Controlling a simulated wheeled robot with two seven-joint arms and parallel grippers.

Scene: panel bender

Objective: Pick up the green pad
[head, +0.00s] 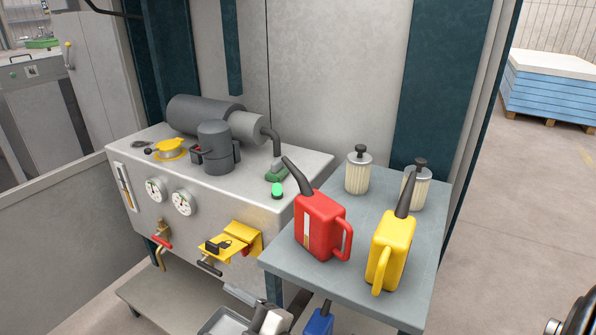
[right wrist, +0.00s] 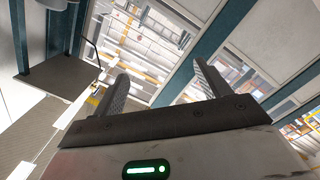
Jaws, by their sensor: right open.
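In the head view, a small dark green piece (head: 276,173) lies on the right end of the grey machine top, beside the foot of a dark hose. It looks like the pad, though it is small and its shape is hard to make out. A bright green rounded button (head: 277,189) is just in front of it. In the right wrist view my right gripper (right wrist: 161,76) is open, with nothing between its fingers. It points at a distant part of the hall, and no green pad shows there. My left gripper is not seen.
A grey side table (head: 357,233) carries a red can (head: 320,226), a yellow can (head: 390,252) and two ribbed canisters. A motor (head: 205,115), a dark cylinder (head: 215,148) and a yellow cap (head: 171,148) stand on the machine. A yellow bracket (head: 233,241) juts from its front.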

